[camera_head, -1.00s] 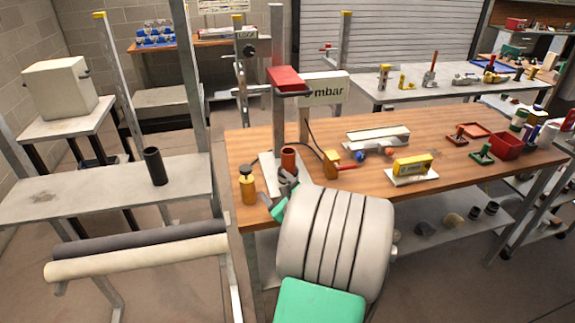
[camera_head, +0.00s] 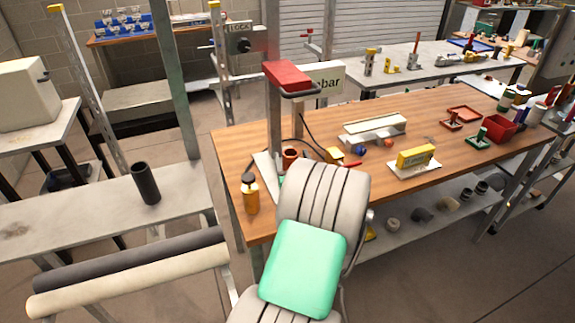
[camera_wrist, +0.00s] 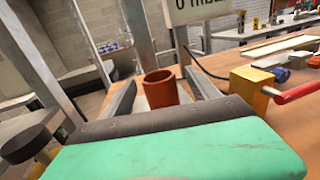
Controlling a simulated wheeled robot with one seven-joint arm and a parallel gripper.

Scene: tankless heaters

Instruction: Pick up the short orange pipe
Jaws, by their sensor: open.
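The short orange pipe (camera_head: 291,158) stands upright on the wooden workbench (camera_head: 235,150), near its left end. In the wrist view the pipe (camera_wrist: 160,90) shows its open top rim, and its lower part is hidden behind the gripper body. My gripper (camera_wrist: 161,82) is open, with one grey finger on each side of the pipe. I cannot tell how far the fingers reach along it or whether they touch it. In the head view my arm hides most of the gripper.
A yellow bottle with a dark cap (camera_head: 250,194) stands left of the pipe. A post with a red head (camera_head: 287,76) rises behind it. A yellow block with a red handle (camera_wrist: 252,90) is close on the right. A dark upright tube (camera_head: 146,183) stands on the left grey table.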

